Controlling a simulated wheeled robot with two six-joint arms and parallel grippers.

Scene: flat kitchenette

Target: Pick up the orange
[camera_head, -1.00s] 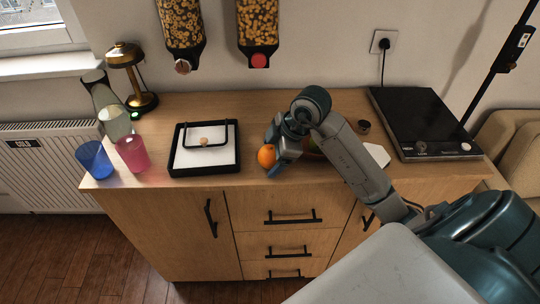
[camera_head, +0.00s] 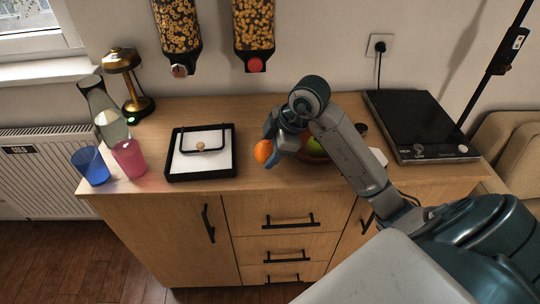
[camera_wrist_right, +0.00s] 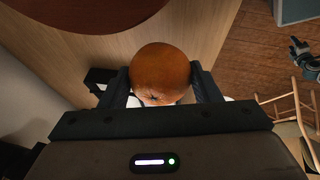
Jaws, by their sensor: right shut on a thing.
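The orange (camera_head: 263,151) is held at the tip of my right gripper (camera_head: 270,143) above the wooden counter, left of my right arm in the head view. In the right wrist view the orange (camera_wrist_right: 160,74) sits between the two dark fingers of the right gripper (camera_wrist_right: 163,88), which is shut on it. The far side of the orange is hidden. My left gripper is not in view.
A bowl (camera_head: 309,154) with a green fruit (camera_head: 316,146) is partly hidden behind my right arm. A black tray (camera_head: 174,172) with a white inside, a pink cup (camera_head: 129,158), a blue cup (camera_head: 91,165) and a glass carafe (camera_head: 108,116) stand left. A black cooktop (camera_head: 415,118) is right.

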